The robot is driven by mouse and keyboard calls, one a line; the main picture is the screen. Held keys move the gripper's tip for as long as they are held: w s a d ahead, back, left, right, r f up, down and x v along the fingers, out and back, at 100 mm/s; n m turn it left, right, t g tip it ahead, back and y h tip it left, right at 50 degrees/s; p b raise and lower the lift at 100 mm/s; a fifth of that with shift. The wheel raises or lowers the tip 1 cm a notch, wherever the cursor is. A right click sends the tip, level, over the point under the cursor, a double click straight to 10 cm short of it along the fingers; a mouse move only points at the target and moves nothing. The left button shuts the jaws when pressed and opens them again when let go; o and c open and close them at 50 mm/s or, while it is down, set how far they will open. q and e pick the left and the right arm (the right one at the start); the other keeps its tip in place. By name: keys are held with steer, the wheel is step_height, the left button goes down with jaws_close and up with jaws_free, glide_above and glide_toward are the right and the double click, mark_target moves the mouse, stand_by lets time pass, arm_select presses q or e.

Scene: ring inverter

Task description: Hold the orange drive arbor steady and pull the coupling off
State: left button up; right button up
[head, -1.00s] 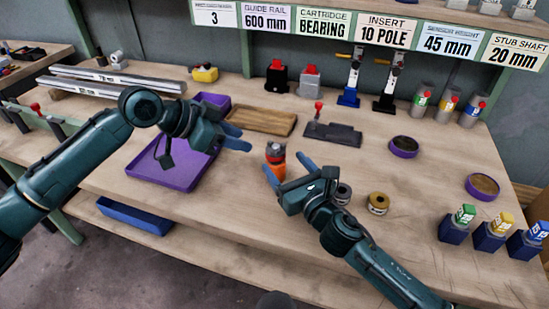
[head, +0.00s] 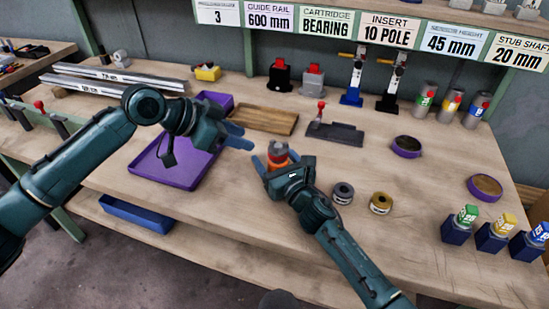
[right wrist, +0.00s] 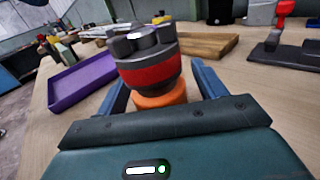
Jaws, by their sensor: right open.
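The orange drive arbor (head: 273,168) stands upright on the bench, partly hidden by my right gripper. In the right wrist view its orange base (right wrist: 160,98) shows below the coupling. The coupling (right wrist: 148,62) is dark grey with a red band and raised jaws, and sits on top of the arbor; it also shows in the head view (head: 278,148). My right gripper (head: 277,160) is open, with one blue finger on each side of the arbor and a visible gap beside it. My left gripper (head: 240,137) is open and empty, to the left of the arbor and apart from it.
A purple tray (head: 150,172) lies to the left, under my left arm. A wooden board (head: 262,120) and a dark fixture with a red knob (head: 335,133) are behind. A grey ring (head: 343,192) and a brass ring (head: 381,203) stand close right of my right gripper.

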steer(key=shift+c, duration=0.4)
steer(key=c, duration=1.3)
steer(key=shift+o, duration=0.2)
